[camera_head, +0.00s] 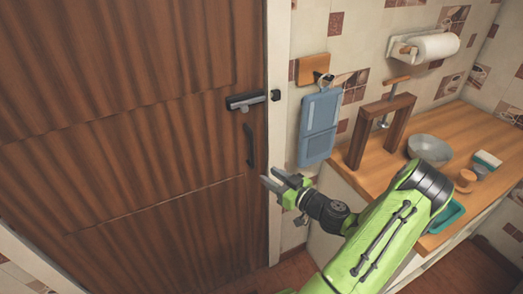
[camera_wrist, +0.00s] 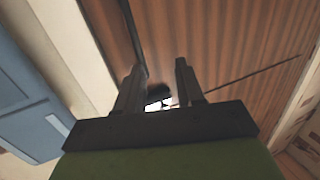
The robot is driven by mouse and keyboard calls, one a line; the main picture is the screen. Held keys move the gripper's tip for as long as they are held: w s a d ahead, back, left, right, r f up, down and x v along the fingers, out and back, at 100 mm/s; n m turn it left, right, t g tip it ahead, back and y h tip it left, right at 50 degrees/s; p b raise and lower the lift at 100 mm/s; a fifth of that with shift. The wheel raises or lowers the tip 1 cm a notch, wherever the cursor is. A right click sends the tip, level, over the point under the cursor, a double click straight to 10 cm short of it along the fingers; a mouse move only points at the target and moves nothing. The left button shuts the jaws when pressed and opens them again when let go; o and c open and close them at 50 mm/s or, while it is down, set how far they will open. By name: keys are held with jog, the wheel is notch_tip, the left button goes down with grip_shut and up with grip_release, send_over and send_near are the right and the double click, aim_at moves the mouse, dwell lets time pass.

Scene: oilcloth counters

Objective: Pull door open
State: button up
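The brown wooden door (camera_head: 130,130) fills the left of the head view and looks shut against its pale frame (camera_head: 276,120). A dark lever or latch (camera_head: 245,101) sits near its right edge, with a slim dark vertical pull handle (camera_head: 249,146) below. My gripper (camera_head: 271,178) is in front of the door's right edge, lower than the pull handle and apart from it. In the wrist view its two fingers (camera_wrist: 158,82) are spread. A small dark shape shows between them; I cannot tell what it is. The door's planks (camera_wrist: 225,40) show beyond the fingers.
A blue cutting board (camera_head: 320,126) hangs on the tiled wall right of the frame, and also shows in the wrist view (camera_wrist: 35,90). A wooden counter (camera_head: 400,167) on the right holds a wooden stand (camera_head: 380,128), a grey bowl (camera_head: 429,150) and a teal tray (camera_head: 446,217).

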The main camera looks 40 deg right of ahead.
aim_at(253, 150)
jog(key=w+d, duration=0.1)
jog(key=w, duration=0.3)
jog(key=w+d+m+h+p, duration=0.1)
jog(key=w, duration=0.4)
jog(key=w+d+h+p, duration=0.1)
jog(key=w+d, duration=0.1)
jog(key=w, duration=0.3)
jog(key=shift+t, duration=0.3)
grip_shut()
